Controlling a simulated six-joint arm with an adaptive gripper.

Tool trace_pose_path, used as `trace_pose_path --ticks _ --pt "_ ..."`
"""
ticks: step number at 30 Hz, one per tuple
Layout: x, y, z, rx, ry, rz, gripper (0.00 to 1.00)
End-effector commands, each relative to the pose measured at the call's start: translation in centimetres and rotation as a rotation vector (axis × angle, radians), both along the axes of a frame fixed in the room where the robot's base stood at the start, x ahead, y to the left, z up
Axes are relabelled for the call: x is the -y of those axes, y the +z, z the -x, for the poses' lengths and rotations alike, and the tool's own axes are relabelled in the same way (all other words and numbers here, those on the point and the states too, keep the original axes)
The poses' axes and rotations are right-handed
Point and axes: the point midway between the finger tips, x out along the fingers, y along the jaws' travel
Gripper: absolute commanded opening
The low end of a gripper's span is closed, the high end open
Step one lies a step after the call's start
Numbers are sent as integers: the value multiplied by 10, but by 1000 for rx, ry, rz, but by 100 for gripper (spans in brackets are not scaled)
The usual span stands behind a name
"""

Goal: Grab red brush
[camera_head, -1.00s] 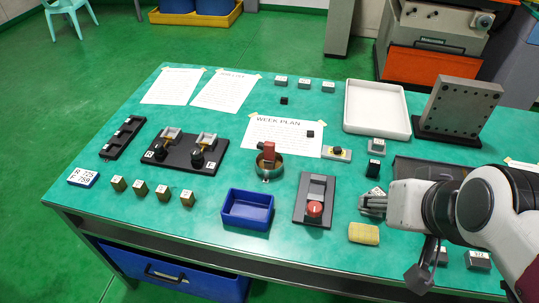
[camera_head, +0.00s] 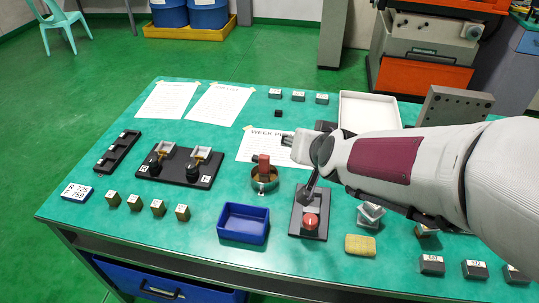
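The red brush (camera_head: 264,165) stands upright in a round metal dish (camera_head: 265,185) near the middle of the table; its lower end is hidden inside the dish. My gripper (camera_head: 287,142) is above and just right of the brush, pointing left, over the week plan sheet. The gripper looks empty, but its fingers are small and partly hidden by my wrist, so I cannot tell how far apart they are. No contact with the brush shows.
A blue bin (camera_head: 243,223) and a dark fixture with a red knob (camera_head: 310,221) stand in front. A yellow sponge (camera_head: 360,245) lies right of the fixture. A black double holder (camera_head: 178,167) stands left. My arm covers much of the table's right side.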

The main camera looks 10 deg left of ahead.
Motion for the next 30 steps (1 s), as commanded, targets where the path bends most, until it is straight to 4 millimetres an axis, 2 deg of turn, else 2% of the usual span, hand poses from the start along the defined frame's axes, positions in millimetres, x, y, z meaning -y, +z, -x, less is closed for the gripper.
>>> trace_pose_path --ticks 6,15,22,30 --pt "-31 -23 -27 47 -26 -4 43" --pt "-67 -59 -54 124 -77 13 43" --pt "-88 -91 -65 184 -122 49 43" --pt "-109 -130 -68 265 -173 113 43"
